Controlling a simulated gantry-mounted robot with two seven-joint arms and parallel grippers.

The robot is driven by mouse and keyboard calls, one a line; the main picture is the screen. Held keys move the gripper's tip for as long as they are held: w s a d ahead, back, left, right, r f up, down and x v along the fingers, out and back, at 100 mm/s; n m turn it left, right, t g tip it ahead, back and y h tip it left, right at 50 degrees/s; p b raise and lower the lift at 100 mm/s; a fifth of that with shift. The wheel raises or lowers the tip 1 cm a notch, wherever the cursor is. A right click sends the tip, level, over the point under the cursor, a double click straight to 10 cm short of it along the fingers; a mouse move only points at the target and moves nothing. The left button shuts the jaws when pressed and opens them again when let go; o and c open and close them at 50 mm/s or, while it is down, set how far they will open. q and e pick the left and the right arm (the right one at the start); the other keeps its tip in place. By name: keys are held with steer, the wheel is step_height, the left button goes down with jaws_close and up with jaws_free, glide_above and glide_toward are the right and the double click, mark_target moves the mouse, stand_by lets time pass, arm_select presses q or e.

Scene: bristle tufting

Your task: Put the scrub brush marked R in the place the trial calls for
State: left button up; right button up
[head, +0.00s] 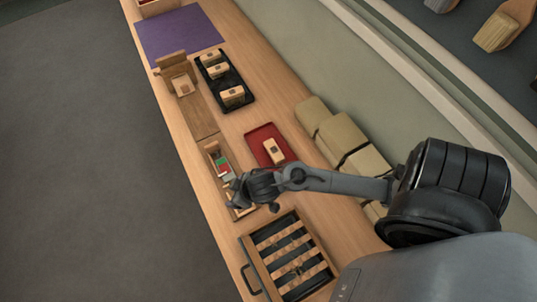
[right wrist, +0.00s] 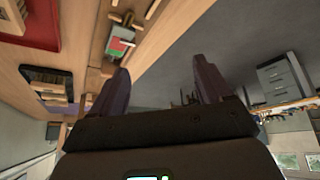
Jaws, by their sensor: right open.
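Several wooden brush blocks with dark marks are in the head view; the marks are too small to read, so I cannot tell which is R. One block (head: 273,151) lies on the red tray (head: 258,132). Three blocks, one of them the nearest (head: 232,95), stand on the black tray (head: 240,107). Another block (head: 182,86) sits at a wooden stand (head: 171,68). My right gripper (head: 236,189) is over the narrow wooden trough (head: 226,157), left of the red tray. In the right wrist view its fingers (right wrist: 163,78) are apart with nothing between them. My left gripper is out of view.
The trough holds a green, red and white piece (head: 222,164). A slatted wooden rack with a handle (head: 293,257) lies at the near end. A purple mat (head: 178,33) covers the far end. Tan bundles (head: 341,134) line the wall side. Open floor (head: 75,170) lies left.

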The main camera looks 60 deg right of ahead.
steer(key=s+d+r+g, duration=0.2)
steer(key=s+r, duration=0.3)
steer(key=s, duration=0.5)
steer(key=shift+d+h, duration=0.2)
steer(key=shift+h, duration=0.1)
step_height(320, 180, up, 16)
steer(key=p, duration=1.6)
steer(key=shift+c, duration=0.2)
